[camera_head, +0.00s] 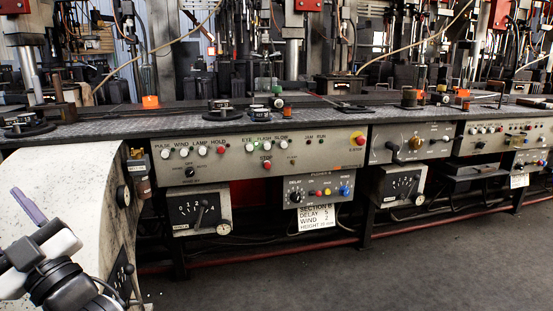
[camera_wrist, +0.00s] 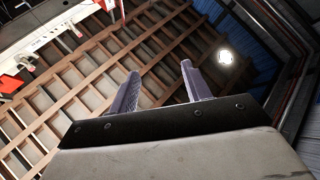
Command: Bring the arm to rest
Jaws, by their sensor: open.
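My gripper (camera_wrist: 157,82) shows in the wrist view with its two purple-grey fingers spread apart and nothing between them. Behind the fingers are a wooden slatted ceiling and a bright round lamp, so the wrist camera faces upward. In the head view my gripper (camera_head: 29,207) is at the lower left, with one purple finger visible pointing up and left. It is in front of a pale speckled machine housing and apart from the control panels. Whether the gripper touches the housing cannot be told. Much of my arm is outside the head view.
A long machine bench (camera_head: 330,112) runs across the head view, with grey control panels (camera_head: 262,152) along its front. A pale curved housing (camera_head: 75,175) stands at the left, close to my arm. Dark floor (camera_head: 400,270) at the lower right is clear. A red pipe (camera_head: 340,242) runs low under the bench.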

